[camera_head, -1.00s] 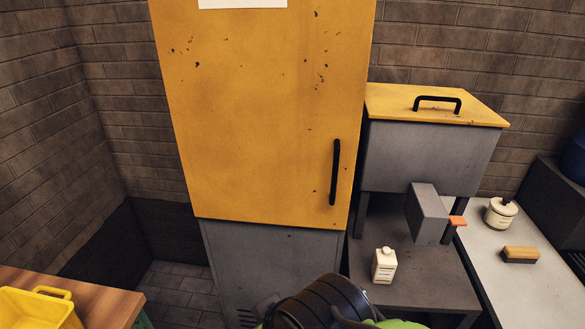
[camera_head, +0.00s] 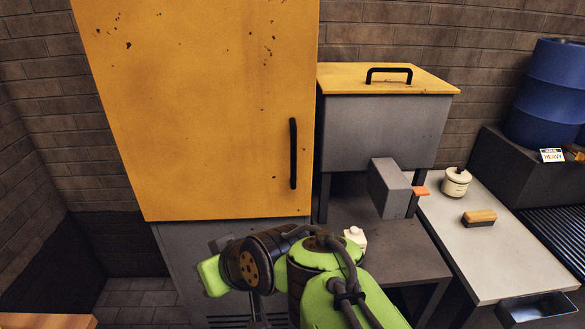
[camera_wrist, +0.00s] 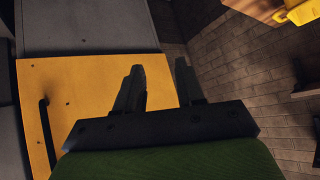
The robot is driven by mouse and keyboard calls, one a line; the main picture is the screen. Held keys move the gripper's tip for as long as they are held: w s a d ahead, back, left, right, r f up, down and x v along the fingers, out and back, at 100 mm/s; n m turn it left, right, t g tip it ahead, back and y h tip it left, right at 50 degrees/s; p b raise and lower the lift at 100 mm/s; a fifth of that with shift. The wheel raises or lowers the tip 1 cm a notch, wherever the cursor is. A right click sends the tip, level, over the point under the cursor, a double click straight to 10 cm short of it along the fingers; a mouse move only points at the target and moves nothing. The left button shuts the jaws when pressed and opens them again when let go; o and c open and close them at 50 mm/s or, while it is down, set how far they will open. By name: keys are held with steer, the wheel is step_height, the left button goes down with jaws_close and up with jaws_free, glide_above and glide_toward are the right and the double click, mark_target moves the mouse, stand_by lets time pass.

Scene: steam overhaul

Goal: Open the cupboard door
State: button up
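The cupboard's yellow door (camera_head: 200,110) is shut, with a few dark chips in its paint. Its black vertical bar handle (camera_head: 293,153) is near the right edge. In the wrist view the door (camera_wrist: 85,80) lies to the left and behind my gripper (camera_wrist: 159,88), with the handle (camera_wrist: 46,130) at the far left. My gripper's two dark fingers are spread apart with nothing between them, and it is clear of the handle. In the head view my green and black arm is low in front of the cupboard's grey lower part (camera_head: 180,255); the fingers cannot be made out there.
A grey box with a yellow lid (camera_head: 390,78) stands right of the cupboard. A white bottle (camera_head: 355,237) is partly hidden by my arm. A pale bench (camera_head: 500,255) holds a jar (camera_head: 456,182) and brush (camera_head: 479,218). A blue drum (camera_head: 545,95) stands farther right. Brick walls stand behind.

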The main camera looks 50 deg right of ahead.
steer(key=w+d+f+m+t+h+b, duration=0.2)
steer(key=d+t+h+b, duration=0.15)
steer(key=d, duration=0.65)
steer(key=m+t+h+b, duration=0.2)
steer(key=m+h+b, duration=0.1)
steer(key=h+b, duration=0.3)
glide_toward(294, 160)
steer(key=shift+g+h, duration=0.25)
steer(key=shift+h, duration=0.3)
steer(key=p+x, duration=0.4)
steer(key=x, duration=0.6)
steer(key=shift+w+f, duration=0.1)
steer(key=shift+w, duration=0.35)
steer(key=shift+c, duration=0.5)
jaws_close()
